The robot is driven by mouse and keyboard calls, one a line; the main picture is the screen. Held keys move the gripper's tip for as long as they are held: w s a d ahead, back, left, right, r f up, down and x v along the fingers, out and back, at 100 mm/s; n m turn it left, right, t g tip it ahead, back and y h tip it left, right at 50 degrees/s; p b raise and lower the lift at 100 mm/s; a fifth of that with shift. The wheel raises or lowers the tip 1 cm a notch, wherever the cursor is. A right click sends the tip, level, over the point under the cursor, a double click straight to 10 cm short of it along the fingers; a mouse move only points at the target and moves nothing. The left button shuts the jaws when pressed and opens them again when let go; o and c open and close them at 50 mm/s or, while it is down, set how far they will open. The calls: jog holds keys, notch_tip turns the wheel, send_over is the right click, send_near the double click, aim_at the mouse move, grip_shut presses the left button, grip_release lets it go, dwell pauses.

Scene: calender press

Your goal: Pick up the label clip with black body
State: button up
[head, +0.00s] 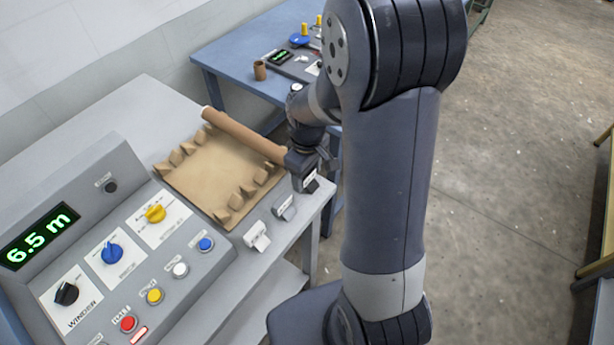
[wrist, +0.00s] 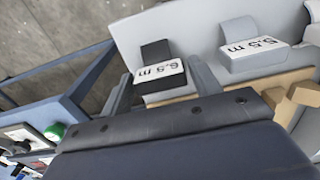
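The label clip with black body (wrist: 155,52) lies near the edge of the grey table, its white label facing up and upside down in the wrist view. In the head view the black clip (head: 313,187) shows just below my gripper (head: 306,164), partly covered by it. In the wrist view my gripper (wrist: 160,72) is open, with one grey finger on each side of the black clip. Narrow gaps seem to separate the fingers from the clip.
A grey-bodied clip (head: 285,207) and a whiter clip (head: 258,238) lie in line along the table edge. A brown tray (head: 213,178) with wedge-shaped blocks and a roll (head: 243,135) is behind. A control panel (head: 100,255) stands left. A blue table (head: 235,53) is farther back.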

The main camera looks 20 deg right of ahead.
jog(key=c, duration=0.7)
jog(key=shift+o, duration=0.2)
